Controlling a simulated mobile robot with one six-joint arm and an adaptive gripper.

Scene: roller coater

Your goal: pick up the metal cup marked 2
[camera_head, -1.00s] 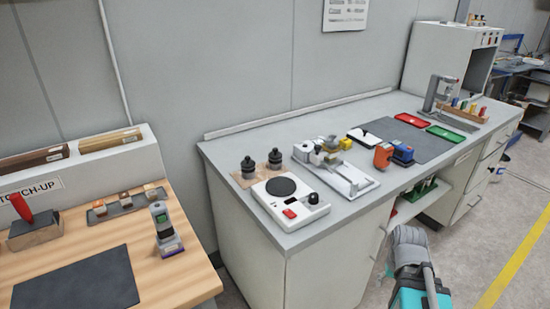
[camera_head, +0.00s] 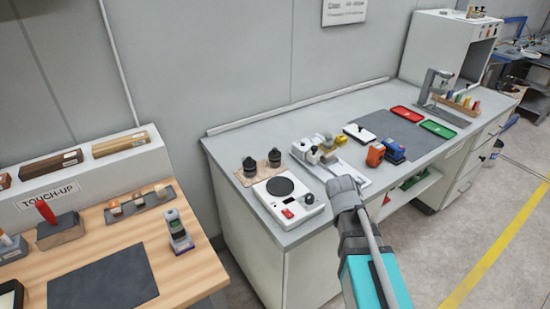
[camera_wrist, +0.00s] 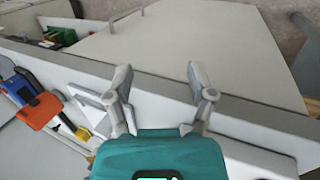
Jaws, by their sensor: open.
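I cannot make out a metal cup marked 2 in either view. Small pale cylindrical things (camera_head: 312,155) stand by the white device on the grey counter (camera_head: 230,150) in the head view, but no mark on them is readable. My gripper (camera_wrist: 158,80) is open and empty in the wrist view, its two grey fingers apart, over the pale counter edge. In the head view my arm reaches up to the counter's front edge, right of the white scale.
Red and green trays lie farther right. A wooden touch-up bench (camera_head: 160,275) is at left.

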